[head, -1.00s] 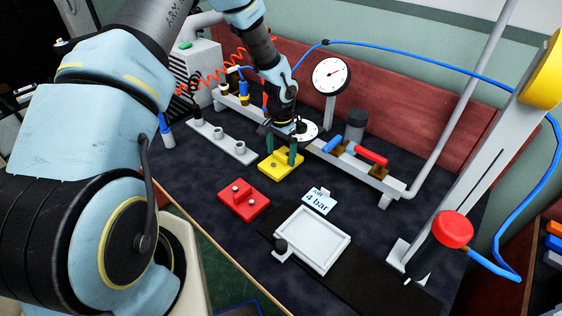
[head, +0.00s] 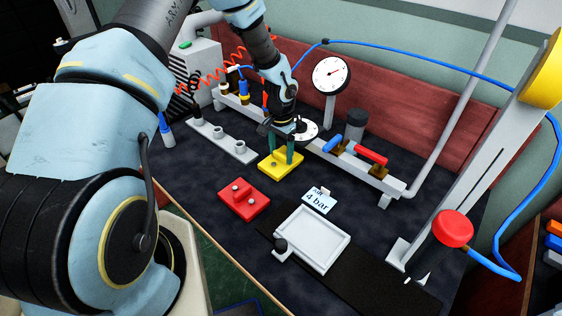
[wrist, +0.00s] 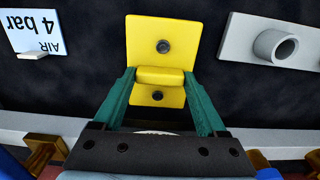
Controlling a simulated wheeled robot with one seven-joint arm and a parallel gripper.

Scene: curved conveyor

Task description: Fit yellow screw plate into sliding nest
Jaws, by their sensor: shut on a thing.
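The yellow screw plate (head: 281,164) lies on the dark bench top in the head view, with a raised rib across its middle and a screw on either side. It also shows in the wrist view (wrist: 160,33). My gripper (head: 281,150) is over the plate, with its green fingers shut on both ends of the rib in the wrist view (wrist: 160,78). I cannot tell whether the plate has left the bench. The sliding nest (head: 312,239), a white shallow tray with a raised rim and a black knob, sits empty on a black track at the front.
A grey block with sockets (head: 221,141) is at left. A valve rail (head: 350,165), gauge (head: 331,74) and red knob (head: 453,229) are behind and right.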

